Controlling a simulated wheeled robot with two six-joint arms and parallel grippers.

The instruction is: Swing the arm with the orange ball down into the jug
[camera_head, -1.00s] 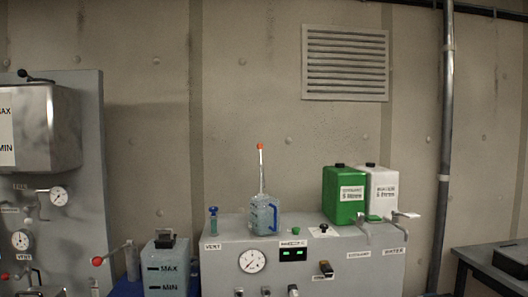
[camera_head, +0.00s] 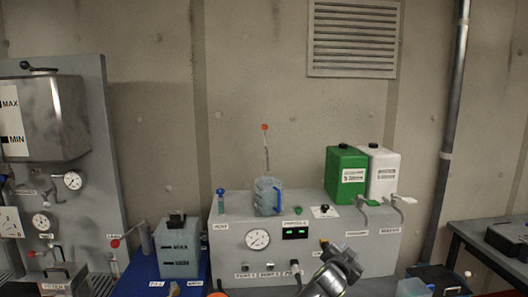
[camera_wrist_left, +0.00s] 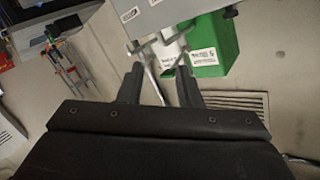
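A light blue translucent jug (camera_head: 264,197) with a dark blue handle stands on top of the grey console in the head view. A thin arm with an orange ball (camera_head: 264,127) at its tip rises almost upright above the jug. Its lower end is hidden by the jug. My left gripper (camera_wrist_left: 160,84) shows in the left wrist view with its two dark fingers apart. A thin pale bar shows between the fingers, but I cannot tell whether it is close to them. No right gripper can be made out.
A green container (camera_head: 346,176) and a white container (camera_head: 381,174) stand right of the jug, with taps below. A dark grey arm link of mine shows at the bottom. The console (camera_head: 238,207) has a gauge. A lidded grey tank (camera_head: 180,250) stands at left.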

